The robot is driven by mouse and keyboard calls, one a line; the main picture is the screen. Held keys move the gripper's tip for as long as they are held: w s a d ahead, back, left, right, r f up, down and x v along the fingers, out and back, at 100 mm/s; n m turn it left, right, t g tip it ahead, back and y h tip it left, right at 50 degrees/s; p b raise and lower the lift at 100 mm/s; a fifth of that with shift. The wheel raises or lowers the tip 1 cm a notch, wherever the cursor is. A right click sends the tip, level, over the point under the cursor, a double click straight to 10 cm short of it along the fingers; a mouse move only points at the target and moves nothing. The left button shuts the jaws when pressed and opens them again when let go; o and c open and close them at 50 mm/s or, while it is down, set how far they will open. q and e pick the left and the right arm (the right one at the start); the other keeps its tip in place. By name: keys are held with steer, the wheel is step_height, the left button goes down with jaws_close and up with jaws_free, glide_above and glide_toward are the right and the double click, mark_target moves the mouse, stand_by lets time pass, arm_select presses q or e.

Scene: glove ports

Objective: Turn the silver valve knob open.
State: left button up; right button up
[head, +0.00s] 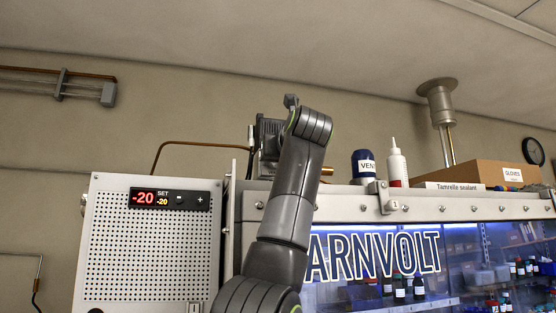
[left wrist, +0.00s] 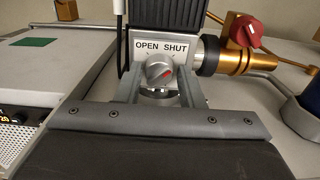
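The silver valve knob (left wrist: 159,72) shows in the left wrist view, on a grey block under a label reading OPEN on the left and SHUT on the right. In the head view my left arm rises in front of the dark valve unit (head: 267,137) on the cabinet top; the knob and the fingertips are hidden there. My right gripper is in neither view.
A brass fitting with a red handle (left wrist: 245,30) sits right of the knob. A black cable (left wrist: 121,35) runs at its left. On the cabinet top stand a blue VENT container (head: 363,167), a white bottle (head: 397,165) and a GLOVES box (head: 480,174).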

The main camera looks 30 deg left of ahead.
arm_select(q)
steer(key=c, duration=0.6)
steer(key=shift+n, duration=0.3)
steer(key=n, duration=0.6)
steer(key=shift+n, duration=0.3)
steer(key=n, duration=1)
steer(key=shift+n, duration=0.4)
